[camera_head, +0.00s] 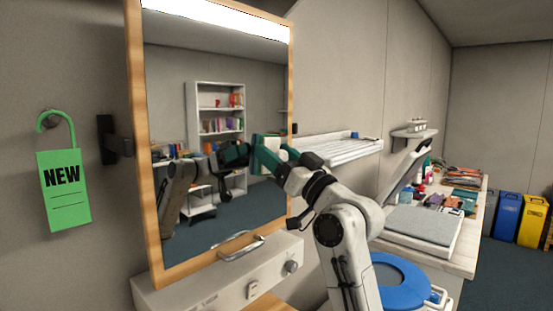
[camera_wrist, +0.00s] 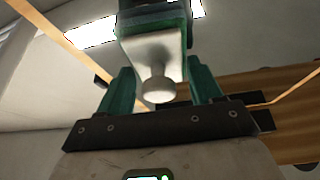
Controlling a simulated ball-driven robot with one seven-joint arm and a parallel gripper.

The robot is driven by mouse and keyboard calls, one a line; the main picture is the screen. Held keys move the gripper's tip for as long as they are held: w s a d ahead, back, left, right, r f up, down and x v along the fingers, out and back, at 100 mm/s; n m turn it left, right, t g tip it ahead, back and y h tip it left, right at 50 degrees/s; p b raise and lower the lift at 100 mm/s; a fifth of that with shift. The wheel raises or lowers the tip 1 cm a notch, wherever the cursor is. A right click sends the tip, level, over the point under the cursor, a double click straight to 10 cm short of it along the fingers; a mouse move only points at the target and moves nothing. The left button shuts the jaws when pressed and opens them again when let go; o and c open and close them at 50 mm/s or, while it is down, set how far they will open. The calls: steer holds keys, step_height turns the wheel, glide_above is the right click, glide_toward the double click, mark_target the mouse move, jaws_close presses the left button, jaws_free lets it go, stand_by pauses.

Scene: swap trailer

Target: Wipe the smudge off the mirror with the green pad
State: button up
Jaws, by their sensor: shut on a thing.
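The mirror (camera_head: 215,60) stands upright in a wooden frame at the left of the head view. My gripper (camera_head: 272,158) is in front of the mirror's right part, and its reflection shows in the glass. In the wrist view my gripper (camera_wrist: 160,86) has its green fingers on either side of a pale knobbed handle, shut on it. The green pad (camera_wrist: 155,20) shows at the far end of that handle. I cannot tell whether the pad touches the glass. I make out no smudge on the visible glass; my gripper hides part of it.
A grey box with a metal handle (camera_head: 240,245) sits below the mirror. A green tag (camera_head: 63,190) hangs on the wall at left. A white rack (camera_head: 335,148) is on the wall behind my arm.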

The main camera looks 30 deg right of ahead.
steer(key=shift+s+a+p, duration=0.4)
steer(key=shift+s+a, duration=0.05)
steer(key=shift+a, duration=0.85)
steer(key=shift+s+a+p, duration=0.45)
steer(key=shift+a, duration=0.9)
steer(key=shift+s+a+p, duration=0.4)
steer(key=shift+s+a, duration=0.05)
steer(key=shift+a, duration=0.85)
steer(key=shift+s+a+p, duration=0.25)
steer(key=shift+a+p, duration=0.05)
steer(key=shift+a, duration=0.65)
steer(key=shift+s+a+p, duration=0.2)
steer(key=shift+a+p, duration=0.05)
steer(key=shift+a, duration=0.7)
steer(key=s+d, duration=0.2)
steer(key=s, duration=0.3)
steer(key=shift+s, duration=0.35)
steer(key=shift+s, duration=0.1)
steer(key=shift+s+d, duration=0.25)
steer(key=shift+s, duration=0.45)
steer(key=shift+s+d, duration=0.2)
steer(key=shift+s, duration=0.45)
